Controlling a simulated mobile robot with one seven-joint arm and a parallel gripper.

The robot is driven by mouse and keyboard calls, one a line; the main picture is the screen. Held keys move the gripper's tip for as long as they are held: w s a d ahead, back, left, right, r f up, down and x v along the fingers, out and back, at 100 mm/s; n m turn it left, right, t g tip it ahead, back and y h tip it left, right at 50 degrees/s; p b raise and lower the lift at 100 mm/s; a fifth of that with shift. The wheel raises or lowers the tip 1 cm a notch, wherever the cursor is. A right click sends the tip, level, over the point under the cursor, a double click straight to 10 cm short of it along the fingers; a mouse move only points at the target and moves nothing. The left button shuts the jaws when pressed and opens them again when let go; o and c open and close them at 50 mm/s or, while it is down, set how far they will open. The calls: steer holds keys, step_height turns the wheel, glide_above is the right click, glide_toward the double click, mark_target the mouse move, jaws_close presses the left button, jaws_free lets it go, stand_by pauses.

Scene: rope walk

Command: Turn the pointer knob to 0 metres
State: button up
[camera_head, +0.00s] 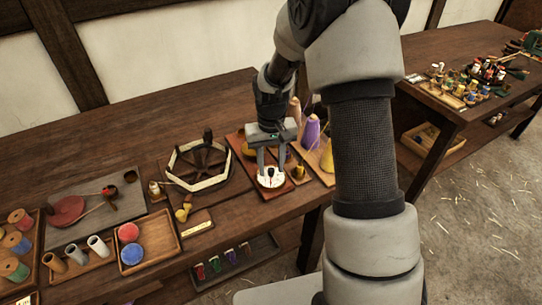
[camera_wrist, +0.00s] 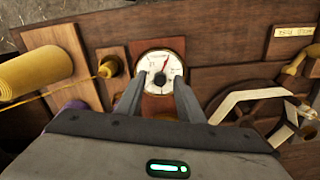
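The round white dial (camera_head: 271,178) sits on a reddish-brown wooden board near the table's front edge. In the wrist view the same dial (camera_wrist: 158,70) has a brass-coloured rim, small dark markings and a red pointer (camera_wrist: 164,64) tilted slightly right of straight up. The numbers are too small to read. My gripper (camera_head: 270,168) points down over the dial with its two fingers apart. In the wrist view my gripper (camera_wrist: 159,82) has one finger on each side of the dial's near part, with nothing held between them. Whether the fingertips touch the dial is unclear.
A purple cone (camera_head: 311,133) and a yellow cone (camera_head: 327,157) stand just right of my gripper. A hexagonal frame (camera_head: 199,166) lies to its left. Farther left is a tray (camera_head: 150,242) with red and blue balls. A yellow roll (camera_wrist: 35,70) shows in the wrist view.

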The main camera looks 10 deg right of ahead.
mark_target(271, 169)
step_height(271, 169, up, 17)
steer(key=p, duration=0.2)
steer(key=shift+r, duration=0.15)
stand_by(0.3)
steer(key=s+r+t+p, duration=0.1)
steer(key=s+r+p, duration=0.1)
steer(key=s+r, duration=0.4)
steer(key=s+r+t+p, duration=0.1)
steer(key=s+r+p, duration=0.2)
steer(key=r, duration=0.5)
steer(key=s+r+t+p, duration=0.3)
steer(key=s+r, duration=0.3)
steer(key=s, duration=0.8)
steer(key=shift+t+p, duration=0.3)
steer(key=shift+p, duration=0.6)
